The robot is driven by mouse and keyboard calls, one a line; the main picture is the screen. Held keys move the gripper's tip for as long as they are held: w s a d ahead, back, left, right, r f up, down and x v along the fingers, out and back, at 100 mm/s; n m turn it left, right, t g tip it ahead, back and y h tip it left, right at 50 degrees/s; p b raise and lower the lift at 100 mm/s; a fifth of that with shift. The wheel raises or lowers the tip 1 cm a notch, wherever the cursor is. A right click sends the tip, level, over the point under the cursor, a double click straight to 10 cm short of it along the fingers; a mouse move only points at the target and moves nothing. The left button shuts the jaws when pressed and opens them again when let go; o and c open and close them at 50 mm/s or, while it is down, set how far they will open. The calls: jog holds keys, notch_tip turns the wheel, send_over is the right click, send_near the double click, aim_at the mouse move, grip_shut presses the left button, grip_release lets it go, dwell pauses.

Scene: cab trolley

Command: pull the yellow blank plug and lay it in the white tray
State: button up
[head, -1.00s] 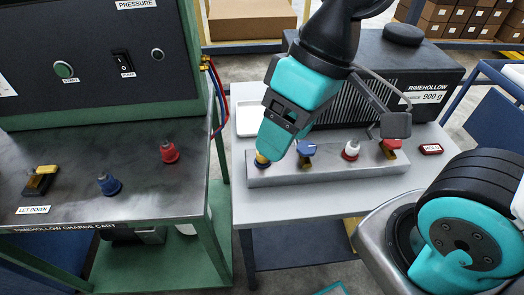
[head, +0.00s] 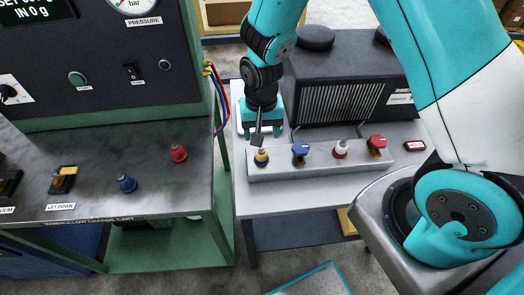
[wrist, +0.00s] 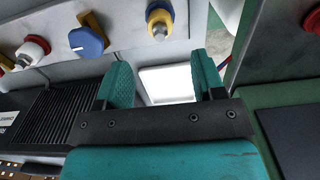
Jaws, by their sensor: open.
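The yellow blank plug (head: 261,156) stands upright at the left end of the grey valve block, with a silver tip. It also shows at the top of the wrist view (wrist: 160,20). My gripper (head: 268,122) is behind the plug and apart from it, above the white tray (head: 239,122), which it mostly hides in the head view. In the wrist view my fingers (wrist: 162,78) are spread with nothing between them. The tray (wrist: 168,84) shows beyond them; its visible part looks empty.
Blue (head: 300,149), white-topped red (head: 340,149) and red (head: 377,143) knobs stand along the grey block (head: 320,168). A black ribbed machine (head: 350,85) stands behind. The green cart (head: 165,195), with red and blue fittings, is at left; hoses hang from its edge.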

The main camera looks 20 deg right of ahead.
aim_at(262, 152)
notch_tip(262, 152, down, 9)
jog(key=b, duration=0.7)
dwell(1.3)
grip_shut()
jog(key=shift+r+p, duration=2.65)
jog(key=shift+r, duration=0.4)
